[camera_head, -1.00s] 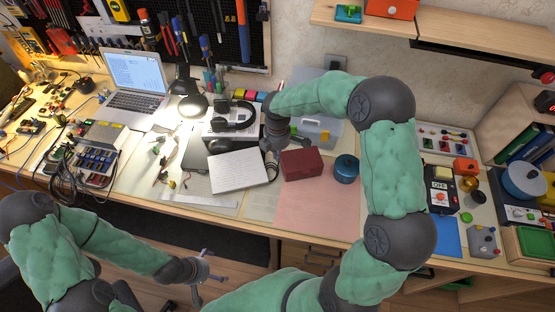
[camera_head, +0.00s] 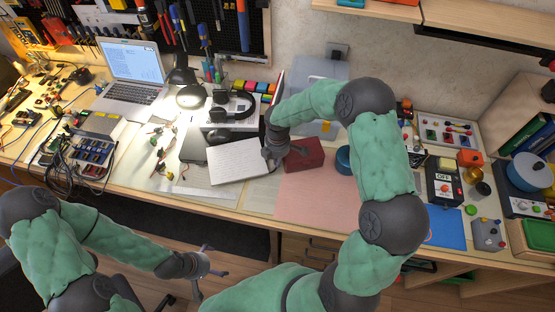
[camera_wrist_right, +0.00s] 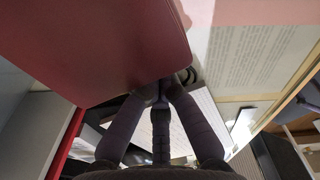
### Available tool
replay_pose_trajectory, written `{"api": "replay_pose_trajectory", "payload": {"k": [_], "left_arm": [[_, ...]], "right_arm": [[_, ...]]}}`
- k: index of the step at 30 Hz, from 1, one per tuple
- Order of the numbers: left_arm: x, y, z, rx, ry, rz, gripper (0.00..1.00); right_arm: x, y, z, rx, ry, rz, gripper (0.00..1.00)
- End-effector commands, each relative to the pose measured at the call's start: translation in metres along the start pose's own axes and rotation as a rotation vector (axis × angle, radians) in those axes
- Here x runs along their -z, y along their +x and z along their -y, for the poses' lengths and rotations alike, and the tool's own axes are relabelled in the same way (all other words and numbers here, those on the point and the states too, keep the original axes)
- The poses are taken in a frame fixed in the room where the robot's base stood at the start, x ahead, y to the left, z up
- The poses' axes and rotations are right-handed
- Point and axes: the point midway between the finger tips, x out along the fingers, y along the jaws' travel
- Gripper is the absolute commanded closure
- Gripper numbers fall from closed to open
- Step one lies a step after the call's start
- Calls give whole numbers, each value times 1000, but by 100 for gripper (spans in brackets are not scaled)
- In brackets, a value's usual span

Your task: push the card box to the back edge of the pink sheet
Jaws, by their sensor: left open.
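The dark red card box (camera_head: 304,154) stands on the back left part of the pink sheet (camera_head: 318,197) in the head view. My right gripper (camera_head: 271,154) is low at the box's left side, its fingers close together and empty. In the right wrist view the box (camera_wrist_right: 95,45) fills the upper left, and the fingertips (camera_wrist_right: 163,88) are at its lower edge; I cannot tell whether they touch it. My left gripper (camera_head: 213,268) is open and empty, in front of the table's front edge.
A teal pot (camera_head: 343,160) stands just right of the box, partly behind my right arm. The front of the pink sheet is clear.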

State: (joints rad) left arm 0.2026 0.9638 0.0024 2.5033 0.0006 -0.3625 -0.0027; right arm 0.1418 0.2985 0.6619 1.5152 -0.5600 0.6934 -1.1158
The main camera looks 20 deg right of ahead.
Motion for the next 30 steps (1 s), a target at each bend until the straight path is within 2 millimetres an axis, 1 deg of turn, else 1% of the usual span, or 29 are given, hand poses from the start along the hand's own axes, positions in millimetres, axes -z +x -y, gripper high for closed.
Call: {"api": "replay_pose_trajectory", "payload": {"k": [5, 12, 22, 26, 29, 30], "left_arm": [[0, -1, 0, 0, 0, 0, 0], [0, -11, -4, 0, 0, 0, 0], [0, -9, -3, 0, 0, 0, 0], [0, -9, -3, 0, 0, 0, 0], [0, -9, -3, 0, 0, 0, 0], [0, -9, -3, 0, 0, 0, 0]], "right_arm": [[-2, 0, 0, 1, 1, 0, 100], [-26, -1, 1, 3, 3, 0, 100], [-26, -1, 0, 1, 0, 0, 100], [-26, -10, -1, -2, 0, 0, 100], [-26, -25, -1, -3, 1, 0, 100], [-25, -33, -1, -4, 0, 0, 100]]}}
